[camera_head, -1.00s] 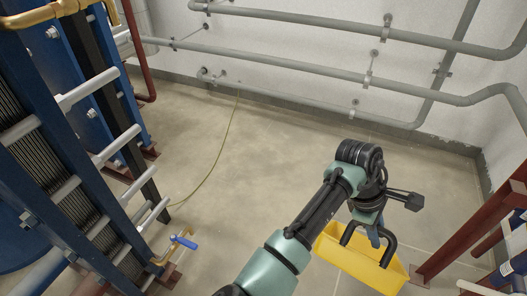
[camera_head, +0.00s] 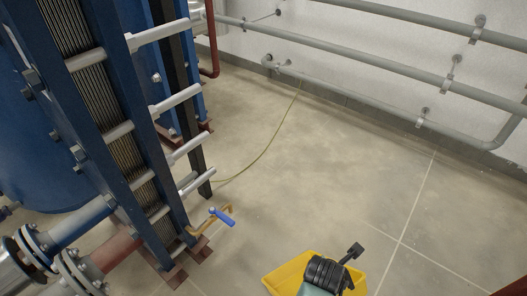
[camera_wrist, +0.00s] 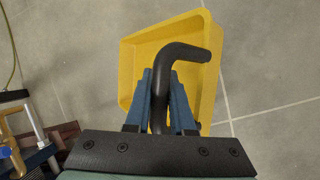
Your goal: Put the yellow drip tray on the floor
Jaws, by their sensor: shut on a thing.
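The yellow drip tray (camera_head: 288,276) shows at the bottom of the head view, partly hidden behind my arm. In the wrist view the tray (camera_wrist: 127,72) is an open yellow box with a black bent handle (camera_wrist: 184,52). My gripper (camera_wrist: 163,85) is shut on this handle, with a blue finger on each side of it. The tray hangs from my gripper over the bare floor. I cannot tell how high it is above the floor. In the head view my fingers are hidden behind my wrist.
The blue plate exchanger (camera_head: 110,120) with grey rods stands at left. A drain valve with a blue handle (camera_head: 222,216) sticks out low beside it. A thin yellow-green cable (camera_head: 262,155) lies on the floor. Grey pipes (camera_head: 400,65) run along the wall. The middle floor (camera_head: 330,180) is clear.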

